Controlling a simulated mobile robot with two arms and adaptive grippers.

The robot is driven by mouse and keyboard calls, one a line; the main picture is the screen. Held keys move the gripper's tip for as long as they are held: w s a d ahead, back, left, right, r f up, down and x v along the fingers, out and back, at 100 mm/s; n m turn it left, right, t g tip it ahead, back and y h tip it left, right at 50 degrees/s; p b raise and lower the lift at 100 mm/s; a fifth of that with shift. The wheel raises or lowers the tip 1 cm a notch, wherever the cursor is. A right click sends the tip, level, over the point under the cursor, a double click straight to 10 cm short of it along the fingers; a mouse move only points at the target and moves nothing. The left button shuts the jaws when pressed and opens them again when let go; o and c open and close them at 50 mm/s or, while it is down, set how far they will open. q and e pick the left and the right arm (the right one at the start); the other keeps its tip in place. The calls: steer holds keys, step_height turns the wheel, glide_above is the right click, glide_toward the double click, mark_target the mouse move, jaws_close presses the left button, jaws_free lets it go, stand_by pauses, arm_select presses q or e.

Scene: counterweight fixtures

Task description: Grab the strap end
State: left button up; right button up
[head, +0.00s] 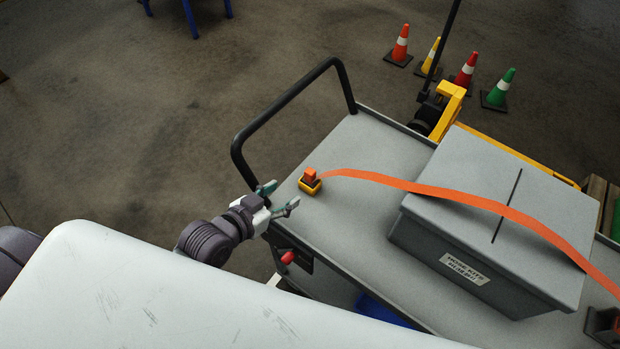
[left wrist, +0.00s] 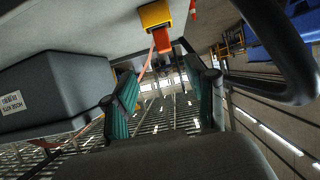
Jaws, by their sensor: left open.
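The orange strap (head: 437,192) runs over the lid of a grey box (head: 482,222) on a grey cart. Its end (head: 310,174) is an orange block seated in a yellow holder (head: 310,187) near the cart's left end. In the left wrist view the orange end (left wrist: 162,41) and yellow holder (left wrist: 154,15) show at the top, beyond the fingers. My left gripper (head: 279,197) is open and empty, at the cart's edge just left of the holder and apart from it. It also shows in the left wrist view (left wrist: 166,98). My right gripper is not in view.
A black handle (head: 290,106) rises at the cart's left end, close to my left gripper. A red knob (head: 288,257) sits on the cart's near side. A yellow pallet jack (head: 446,108) and several cones stand behind. The cart top around the holder is clear.

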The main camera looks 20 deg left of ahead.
mark_target(307, 174)
arm_select(q)
steer(key=x, duration=0.7)
steer(key=shift+w+p, duration=0.25)
steer(key=shift+p, duration=0.1)
steer(key=shift+w+d+f, duration=0.1)
steer(key=shift+w, duration=0.3)
steer(key=p+x, duration=0.1)
steer(key=x, duration=0.3)
steer(key=shift+w+f, duration=0.1)
steer(key=shift+w, duration=0.3)
jaws_close()
